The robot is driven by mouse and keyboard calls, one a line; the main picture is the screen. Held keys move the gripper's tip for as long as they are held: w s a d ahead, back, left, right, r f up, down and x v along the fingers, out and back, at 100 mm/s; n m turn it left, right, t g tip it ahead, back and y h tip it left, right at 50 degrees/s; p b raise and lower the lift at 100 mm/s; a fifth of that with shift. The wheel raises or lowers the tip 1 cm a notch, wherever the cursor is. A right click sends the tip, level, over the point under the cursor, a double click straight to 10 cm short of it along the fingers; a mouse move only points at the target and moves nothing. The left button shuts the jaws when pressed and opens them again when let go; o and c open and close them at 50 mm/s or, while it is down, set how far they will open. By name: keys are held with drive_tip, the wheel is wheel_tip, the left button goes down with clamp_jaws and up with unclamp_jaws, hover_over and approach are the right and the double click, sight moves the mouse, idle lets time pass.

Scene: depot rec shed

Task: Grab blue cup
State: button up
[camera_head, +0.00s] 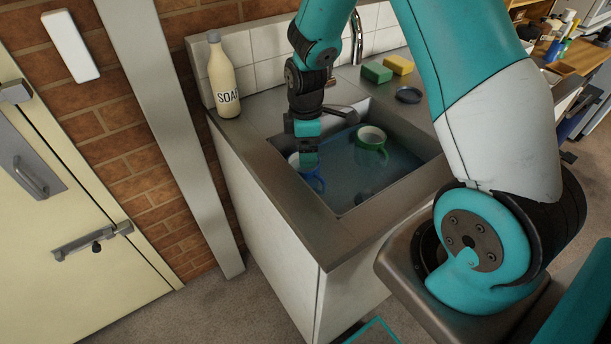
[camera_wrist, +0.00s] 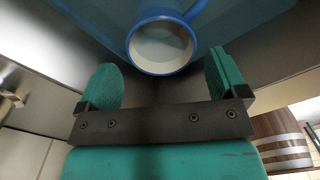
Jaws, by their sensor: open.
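The blue cup stands in the sink; its blue side and handle (camera_head: 316,181) show in the head view, partly hidden behind my gripper (camera_head: 309,158). In the wrist view the blue cup (camera_wrist: 163,45) has a blue rim, a pale inside and a handle at the upper right. My gripper (camera_wrist: 168,85) is open in the wrist view, with its two teal fingers apart and nothing between them. The cup is just beyond the fingertips, roughly centred between them. I cannot tell whether a finger touches it.
A green cup (camera_head: 371,140) is in the same sink (camera_head: 343,212), to the right. A soap bottle (camera_head: 222,78) stands on the counter at the left. A green sponge (camera_head: 377,72), a yellow sponge (camera_head: 399,64) and a dark round dish (camera_head: 408,95) lie behind the sink.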

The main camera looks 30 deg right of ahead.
sight(309, 178)
drive_tip(key=shift+a+f+p, duration=0.1)
drive_tip(key=shift+f+p, duration=0.4)
drive_tip(key=shift+f, duration=2.65)
drive_tip(key=c, duration=0.8)
drive_tip(key=shift+r, duration=0.1)
